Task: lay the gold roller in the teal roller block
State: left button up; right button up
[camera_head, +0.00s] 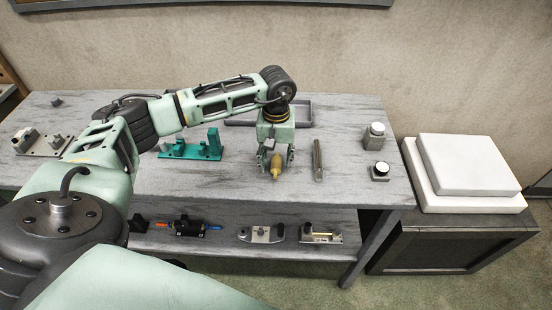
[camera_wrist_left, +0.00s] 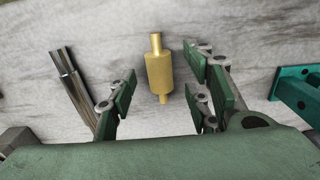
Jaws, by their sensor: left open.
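The gold roller (camera_head: 276,166) lies on the grey tabletop, just in front of my left gripper (camera_head: 271,165). In the left wrist view the gold roller (camera_wrist_left: 159,70) lies between and beyond the open fingers of my left gripper (camera_wrist_left: 161,100), with a gap on both sides. The gripper is empty. The teal roller block (camera_head: 192,148) stands on the table to the left of the gripper. Part of the teal roller block (camera_wrist_left: 300,88) also shows at the right edge of the left wrist view. My right gripper is not in view.
A metal rod (camera_head: 317,160) lies right of the roller. A grey tray (camera_head: 308,103) is behind the gripper. Two small blocks with knobs (camera_head: 375,135) stand at the table's right. A grey fixture (camera_head: 40,145) is at the left. A lower shelf (camera_head: 200,244) holds several parts.

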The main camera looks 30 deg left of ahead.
aim_at(276, 163)
pick_arm(q)
jog(key=shift+r+p, duration=1.05)
jog(key=shift+r, duration=1.75)
